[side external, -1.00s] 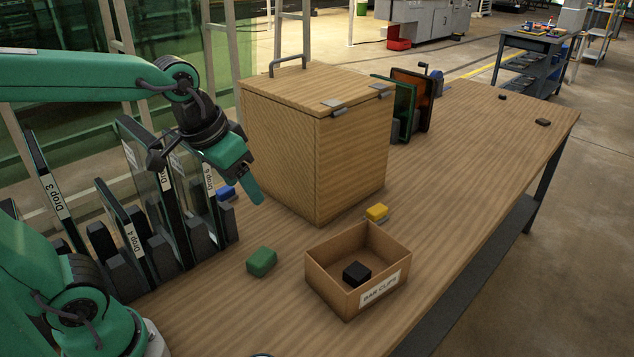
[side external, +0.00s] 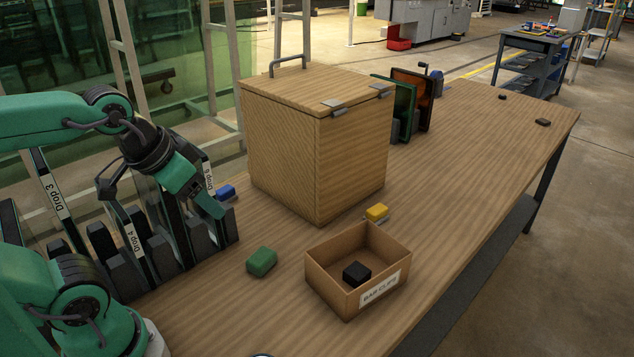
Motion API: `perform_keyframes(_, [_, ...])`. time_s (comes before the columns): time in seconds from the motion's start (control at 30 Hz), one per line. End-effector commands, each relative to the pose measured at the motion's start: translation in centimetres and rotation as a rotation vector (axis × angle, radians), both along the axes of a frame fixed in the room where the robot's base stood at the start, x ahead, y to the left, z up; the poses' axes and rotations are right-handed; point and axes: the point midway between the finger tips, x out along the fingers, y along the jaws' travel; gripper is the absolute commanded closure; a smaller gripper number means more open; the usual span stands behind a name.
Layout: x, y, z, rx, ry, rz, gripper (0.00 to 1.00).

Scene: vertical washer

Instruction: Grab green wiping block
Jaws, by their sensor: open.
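The green wiping block (side external: 262,261) lies on the wooden table, left of the open box and in front of the glass panel rack. My gripper (side external: 205,215) is up and to the left of the block, above the panel rack area, apart from the block and holding nothing that I can see. Its green finger points down and to the right. The other finger is hard to make out against the arm and panels.
An open wooden box (side external: 326,280) with a black block (side external: 356,273) stands right of the green block. A yellow block (side external: 377,212), a blue block (side external: 226,192) and a large lidded wooden box (side external: 350,165) are behind. Labelled glass panels (side external: 130,236) stand left.

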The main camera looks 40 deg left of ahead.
Motion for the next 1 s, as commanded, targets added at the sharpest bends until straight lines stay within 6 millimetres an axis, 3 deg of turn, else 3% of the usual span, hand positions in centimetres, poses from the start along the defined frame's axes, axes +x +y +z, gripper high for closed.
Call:
perform_keyframes(0.7, [0.1, 0.0, 0.0, -0.001, 0.003, 0.002, 0.34])
perform_keyframes(1.0, [1.8, 0.3, -1.0, -0.007, 0.061, 0.026, 0.34])
